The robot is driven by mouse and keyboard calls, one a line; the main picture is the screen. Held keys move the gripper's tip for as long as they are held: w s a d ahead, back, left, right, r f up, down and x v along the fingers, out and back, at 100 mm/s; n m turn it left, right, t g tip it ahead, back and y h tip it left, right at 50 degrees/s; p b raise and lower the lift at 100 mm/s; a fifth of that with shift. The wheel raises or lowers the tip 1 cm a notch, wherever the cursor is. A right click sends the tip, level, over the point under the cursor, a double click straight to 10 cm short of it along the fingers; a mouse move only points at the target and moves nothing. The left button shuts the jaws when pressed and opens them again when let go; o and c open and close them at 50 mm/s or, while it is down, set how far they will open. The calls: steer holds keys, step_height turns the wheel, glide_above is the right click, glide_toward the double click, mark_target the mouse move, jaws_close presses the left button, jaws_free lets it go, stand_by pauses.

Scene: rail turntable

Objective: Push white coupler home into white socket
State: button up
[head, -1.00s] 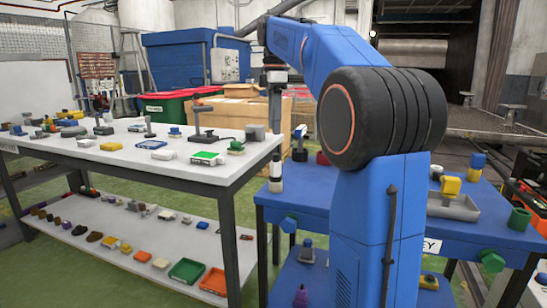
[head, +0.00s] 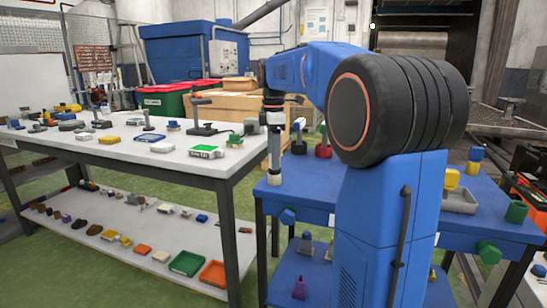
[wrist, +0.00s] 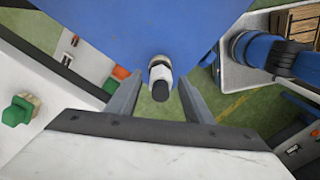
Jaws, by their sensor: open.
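My gripper (wrist: 160,84) is open in the wrist view, one finger on each side of a small white coupler (wrist: 160,73) with a dark round end. The coupler stands out at the edge of the blue table (wrist: 110,30), and I see a gap between it and each finger. In the head view my gripper (head: 274,150) points down at the left edge of the blue table. A white piece (head: 274,178) shows just below it. I cannot tell the white socket apart from the coupler, or how far the coupler sits in.
Blue (head: 288,216) and green (head: 489,252) fittings stick out of the blue table's front edge. A white table (head: 130,150) with many small parts stands on the left. A grey tray (head: 459,203) lies on the right. Green floor shows between the tables.

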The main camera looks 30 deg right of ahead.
steer(key=shift+f, duration=0.15)
steer(key=shift+c, duration=0.6)
jaws_close()
steer(key=shift+r, duration=0.7)
steer(key=shift+r, duration=3)
steer(key=shift+r, duration=2.5)
